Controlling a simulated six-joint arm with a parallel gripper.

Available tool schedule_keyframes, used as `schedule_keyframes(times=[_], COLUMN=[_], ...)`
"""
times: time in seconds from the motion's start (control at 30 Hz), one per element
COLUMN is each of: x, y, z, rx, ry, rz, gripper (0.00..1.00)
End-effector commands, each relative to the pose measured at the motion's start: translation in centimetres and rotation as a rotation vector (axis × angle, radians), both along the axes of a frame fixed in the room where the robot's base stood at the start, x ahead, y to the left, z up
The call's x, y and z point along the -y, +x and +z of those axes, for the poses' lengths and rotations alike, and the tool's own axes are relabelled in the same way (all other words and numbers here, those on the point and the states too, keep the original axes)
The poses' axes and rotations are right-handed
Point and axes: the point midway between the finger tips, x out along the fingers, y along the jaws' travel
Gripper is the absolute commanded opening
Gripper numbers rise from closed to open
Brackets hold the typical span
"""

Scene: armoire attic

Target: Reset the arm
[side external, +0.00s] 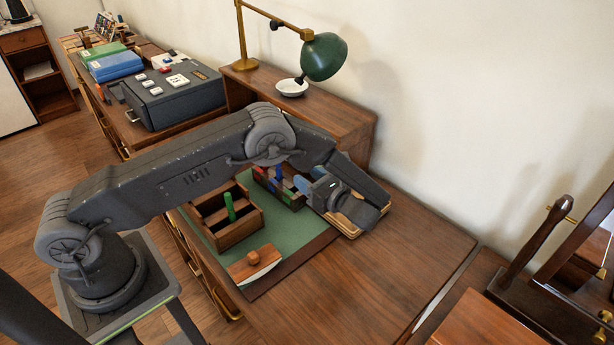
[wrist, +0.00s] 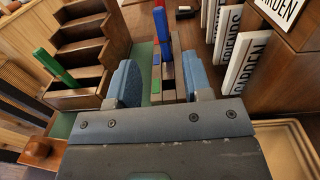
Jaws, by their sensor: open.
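My gripper (side external: 311,180) hangs low over the right part of the desk, beside a small rack of coloured pieces (side external: 277,188). In the wrist view my gripper (wrist: 163,83) has its two blue fingertips well apart, and the rack's red, green and blue parts show beyond and between them. A blue upright stick (wrist: 165,48) stands at the rack. I cannot tell whether the fingers touch the rack. No held object shows. My forearm crosses above the desk in the side view, and the wrist hides part of the desk behind it.
A stepped wooden organizer (side external: 217,235) with a green stick (side external: 229,206) stands on the green mat (side external: 290,243). A wooden rocker blotter (side external: 255,265) lies in front. White lettered cards (wrist: 228,35) stand close right. A green lamp (side external: 323,57) overhangs the shelf. The desk's front right is clear.

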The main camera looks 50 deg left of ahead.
Motion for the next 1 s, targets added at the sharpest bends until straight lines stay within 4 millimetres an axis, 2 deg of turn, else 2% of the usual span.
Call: schedule_keyframes(times=[0.17,0.27,0.37,0.5,0.7,1.0], x=[-0.2,-0.6,-1.2,-1.8,-2.0,-0.9], y=[-0.1,-0.4,-1.3,-3.5,-7.7,-14.9], z=[0.8,2.7,5.6,9.7,14.7,20.1], rx=[0.017,0.063,0.141,0.277,0.493,0.859], ry=[-0.022,-0.089,-0.198,-0.372,-0.610,-0.951], rz=[0.011,0.041,0.089,0.173,0.298,0.500], gripper=[0.46,0.46,0.46,0.46,0.46,0.46])
